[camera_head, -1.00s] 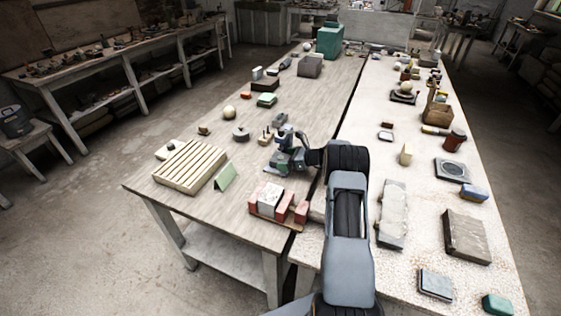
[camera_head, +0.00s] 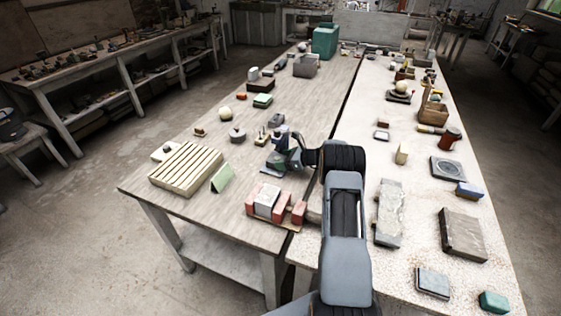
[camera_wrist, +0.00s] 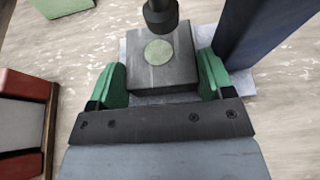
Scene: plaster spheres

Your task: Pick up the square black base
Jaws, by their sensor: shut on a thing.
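The square black base (camera_wrist: 160,78) shows in the wrist view as a dark, flat block with a pale round disc on its top. It is over a light grey slab (camera_wrist: 245,82); I cannot tell whether it touches the slab. My gripper (camera_wrist: 163,84) has its green fingers against the left and right sides of the base and is shut on it. In the head view my gripper (camera_head: 281,156) is low over the left table, and the base cannot be made out there.
A black cylinder (camera_wrist: 160,14) stands close beyond the base, and a dark blue block (camera_wrist: 262,28) is close at its right. Red and white blocks (camera_head: 268,199) lie nearer me. A green wedge (camera_head: 222,178) and a slatted cream rack (camera_head: 186,168) are at the left.

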